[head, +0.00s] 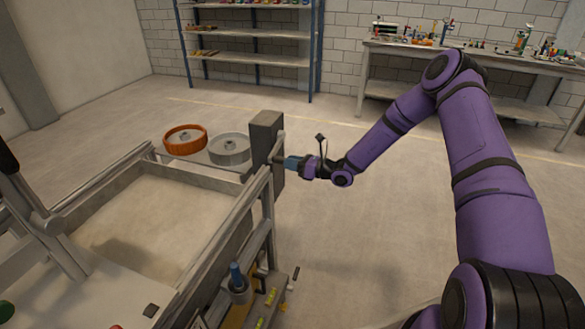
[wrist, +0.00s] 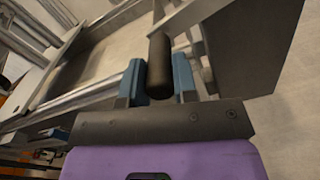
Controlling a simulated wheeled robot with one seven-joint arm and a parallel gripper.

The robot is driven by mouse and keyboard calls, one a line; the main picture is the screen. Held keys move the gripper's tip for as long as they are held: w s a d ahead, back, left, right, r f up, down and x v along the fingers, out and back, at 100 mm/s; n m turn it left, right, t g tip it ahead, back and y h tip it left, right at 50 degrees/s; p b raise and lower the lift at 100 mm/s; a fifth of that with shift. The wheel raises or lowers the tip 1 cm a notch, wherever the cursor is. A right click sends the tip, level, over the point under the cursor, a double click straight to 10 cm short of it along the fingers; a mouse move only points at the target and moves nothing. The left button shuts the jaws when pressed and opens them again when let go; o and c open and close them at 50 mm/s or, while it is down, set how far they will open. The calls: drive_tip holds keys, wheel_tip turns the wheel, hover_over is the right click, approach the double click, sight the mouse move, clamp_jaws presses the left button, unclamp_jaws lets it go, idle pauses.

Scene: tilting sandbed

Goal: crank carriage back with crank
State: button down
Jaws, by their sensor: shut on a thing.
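The crank shows in the wrist view as a dark cylindrical handle (wrist: 160,65) between the two blue fingers. My gripper (wrist: 159,82) is shut on this handle. In the head view my gripper (head: 285,162) reaches from the right to the side of the grey post at the far right corner of the sandbed (head: 97,187); the handle is mostly hidden there.
The grey post (head: 266,145) stands close beside my gripper. A blue-topped tool (head: 236,276) sits in a holder on the bed's right side, above a low shelf with small items. Open floor (head: 340,240) lies to the right. Shelves and a workbench (head: 470,55) stand at the back.

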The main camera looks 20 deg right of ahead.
wheel_tip(320, 180, up, 11)
drive_tip(key=w+d+m, duration=0.1)
drive_tip(key=w+m, duration=0.1)
drive_tip(key=m, duration=0.5)
drive_tip(key=shift+w+d+f+m, duration=0.2)
drive_tip(key=shift+w+d+m, duration=0.05)
drive_tip(key=shift+d+m, duration=0.15)
drive_tip(key=c, duration=0.9)
unclamp_jaws()
drive_tip(key=v, duration=1)
drive_tip(key=shift+s+d, duration=0.25)
drive_tip(key=shift+d, duration=0.05)
